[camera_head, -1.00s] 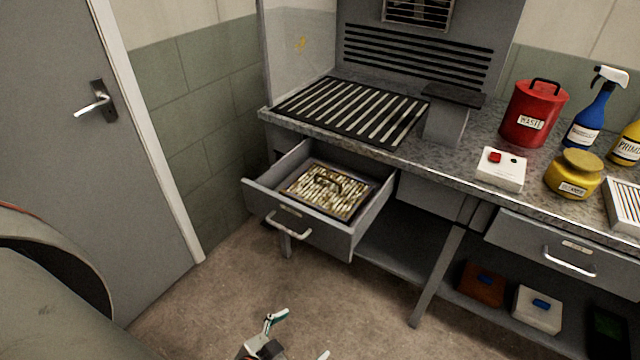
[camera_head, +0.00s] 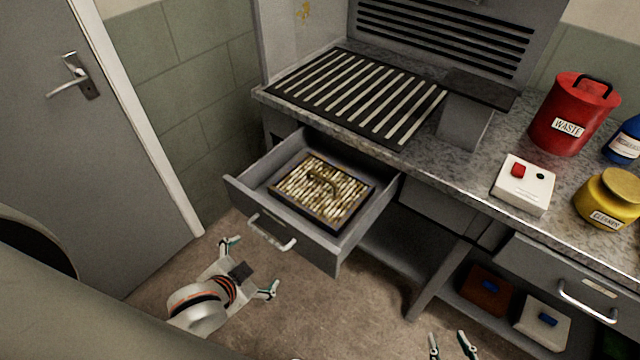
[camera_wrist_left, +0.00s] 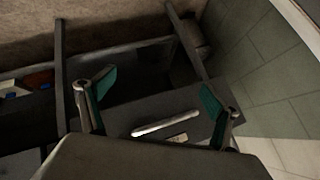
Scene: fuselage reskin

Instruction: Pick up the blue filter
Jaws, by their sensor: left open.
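A square filter (camera_head: 320,192) with a dark frame, dirty yellowish pleats and a handle on top lies in the open drawer (camera_head: 240,195). Its frame looks dark grey-blue at most; I see no clearly blue filter. My left gripper (camera_head: 250,266) is open and empty, in front of and below the drawer, apart from it. In the left wrist view its spread fingers (camera_wrist_left: 155,100) frame the drawer front and its handle (camera_wrist_left: 165,127). My right gripper (camera_head: 450,343) shows only its fingertips at the bottom edge, apart, with nothing between them.
On the bench stand a slatted grate (camera_head: 355,95), a red waste can (camera_head: 570,110), a white button box (camera_head: 524,184) and a yellow cleaner jar (camera_head: 610,200). A brown box (camera_head: 484,289) and a white box (camera_head: 541,320) sit on the lower shelf. A door (camera_head: 70,150) is at left.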

